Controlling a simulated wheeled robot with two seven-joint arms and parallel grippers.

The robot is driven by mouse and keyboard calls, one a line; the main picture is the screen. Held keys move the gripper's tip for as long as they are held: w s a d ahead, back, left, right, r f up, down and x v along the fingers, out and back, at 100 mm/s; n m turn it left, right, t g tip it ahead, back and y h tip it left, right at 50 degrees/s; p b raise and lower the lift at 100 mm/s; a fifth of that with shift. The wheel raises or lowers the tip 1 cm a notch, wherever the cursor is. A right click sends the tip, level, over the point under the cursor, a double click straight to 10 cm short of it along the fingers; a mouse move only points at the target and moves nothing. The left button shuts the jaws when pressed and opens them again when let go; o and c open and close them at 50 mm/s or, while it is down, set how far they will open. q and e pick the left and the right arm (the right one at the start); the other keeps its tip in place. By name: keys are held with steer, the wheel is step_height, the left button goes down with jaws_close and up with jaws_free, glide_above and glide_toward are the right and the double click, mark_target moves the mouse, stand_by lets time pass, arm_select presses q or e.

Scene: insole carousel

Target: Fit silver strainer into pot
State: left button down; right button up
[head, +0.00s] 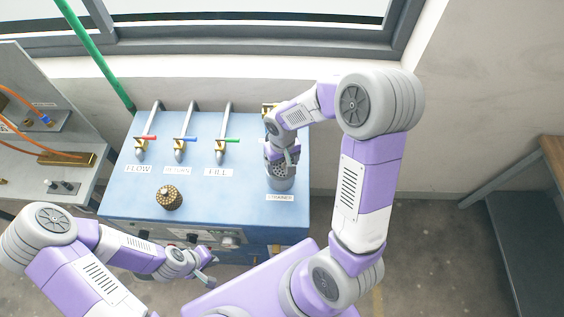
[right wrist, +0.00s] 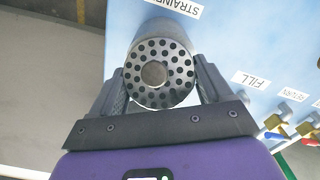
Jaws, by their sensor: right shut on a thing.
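The silver strainer (right wrist: 158,76) shows in the right wrist view as a grey perforated round face with a central knob. My right gripper (right wrist: 158,88) is shut on it, one finger on each side. In the head view my right gripper (head: 283,158) is over the grey pot (head: 280,184) by the STRAINER label, at the right of the blue bench. The strainer is in line with the pot; how deep it sits in it, I cannot tell. My left gripper (head: 206,271) is in front of the bench, empty, its fingers apart.
A brass perforated strainer (head: 168,197) stands on the blue bench top (head: 225,200). Several valves with coloured handles (head: 184,139) line the back, labelled FLOW, RETURN and FILL. A green pole (head: 98,58) rises at the back left. A grey panel with orange hoses (head: 45,150) is at the left.

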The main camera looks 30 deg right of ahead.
steer(key=shift+f, duration=0.15)
steer(key=shift+f, duration=0.2)
steer(key=o, duration=1.1)
steer(key=shift+o, duration=0.2)
steer(key=r, duration=0.7)
steer(key=shift+a+r+b, duration=0.25)
steer(key=shift+r+b, duration=0.05)
